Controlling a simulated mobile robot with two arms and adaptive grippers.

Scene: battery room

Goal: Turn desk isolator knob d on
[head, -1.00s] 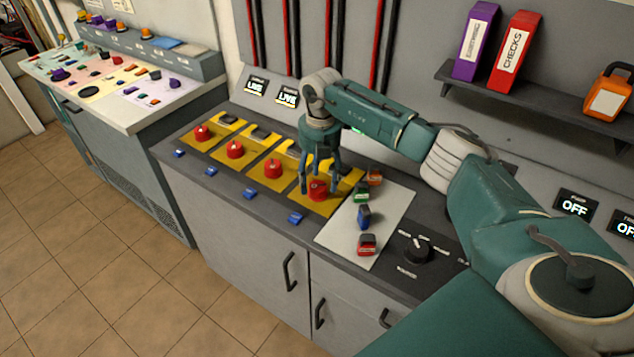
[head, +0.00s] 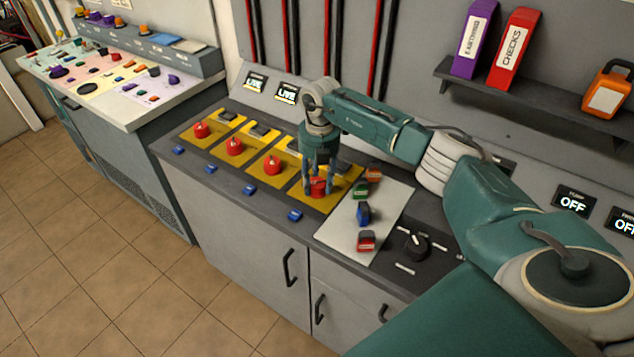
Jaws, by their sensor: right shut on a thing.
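Several red isolator knobs sit on yellow plates along the desk. The rightmost red knob (head: 318,187), on its yellow plate (head: 322,206), is between the fingers of my right gripper (head: 317,189). The gripper points down from above and is shut on this knob, with its fingers at the knob's sides. The fingers and wrist hide part of the knob and plate, so I cannot read its pointer. The other red knobs (head: 201,130), (head: 234,146) and (head: 271,165) stand free to the left. My left gripper is out of view.
Blue tags (head: 294,215) lie along the desk's front edge. A pale mat (head: 385,223) right of the gripper holds several small coloured blocks. A black rotary switch (head: 416,244) is beyond it. Displays behind read LIVE (head: 287,95) and OFF (head: 573,203).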

